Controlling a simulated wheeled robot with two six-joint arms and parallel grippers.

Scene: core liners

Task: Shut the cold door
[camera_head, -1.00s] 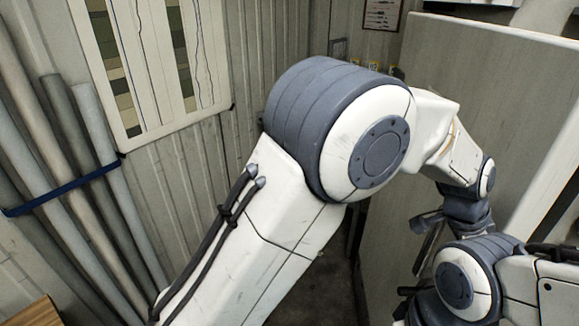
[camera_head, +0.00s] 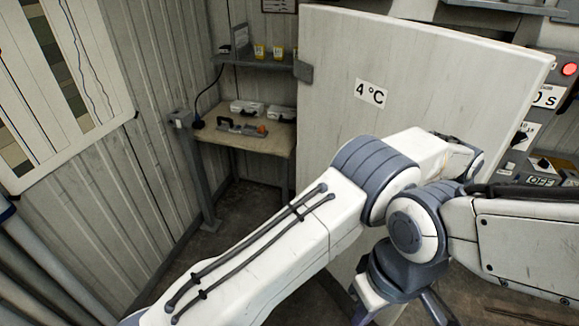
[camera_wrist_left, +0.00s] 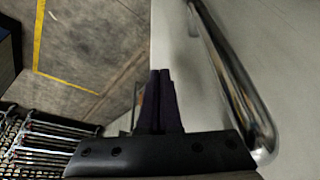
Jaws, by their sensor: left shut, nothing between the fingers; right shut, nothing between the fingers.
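The cold door (camera_head: 440,85) is a pale panel marked 4 °C, standing open in the middle of the head view, with a grey bracket at its left edge. My left arm reaches across its face from the lower left; its gripper is hidden there. In the left wrist view my left gripper (camera_wrist_left: 160,88) is shut and empty, its dark fingers close beside the pale door surface (camera_wrist_left: 180,40). Whether they touch it I cannot tell. A chrome bar handle (camera_wrist_left: 228,75) runs to their right. My right gripper (camera_head: 385,292) is shut and low before the door, partly cut off by the frame.
A small wooden table (camera_head: 255,138) with white boxes and a tool stands left of the door, under a shelf (camera_head: 262,62). A control panel (camera_head: 545,170) with switches is at the right. The left wrist view shows open floor with a yellow line (camera_wrist_left: 38,40) and a rack (camera_wrist_left: 45,140).

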